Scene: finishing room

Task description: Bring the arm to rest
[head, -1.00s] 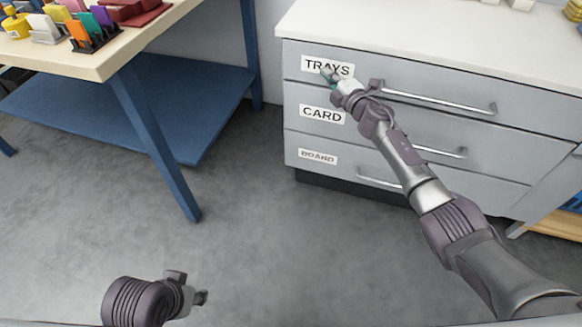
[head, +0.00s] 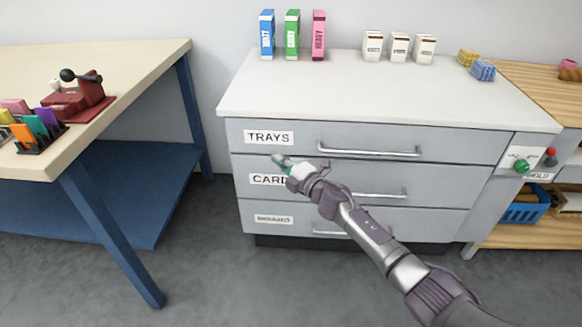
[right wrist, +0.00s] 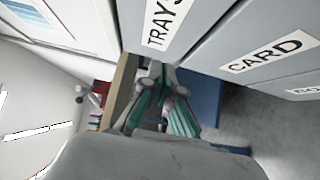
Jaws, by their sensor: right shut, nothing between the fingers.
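My right gripper (head: 281,162) is shut and empty. In the head view it is in front of the drawer unit, between the TRAYS label (head: 269,137) and the CARD label (head: 268,179), covering the end of the CARD label. My right arm reaches in from the lower right. In the right wrist view the gripper's green-lined fingers (right wrist: 163,100) show with nothing between them, beside the drawer fronts. Whether the gripper touches the drawer front, I cannot tell. My left gripper is out of view.
The grey drawer unit (head: 470,150) has three shut drawers with bar handles. Binders (head: 292,35) and white boxes (head: 398,47) stand on its top. A table (head: 120,70) with a red press (head: 75,103) is at left. A wooden shelf with a blue basket (head: 524,205) is at right. Floor between is clear.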

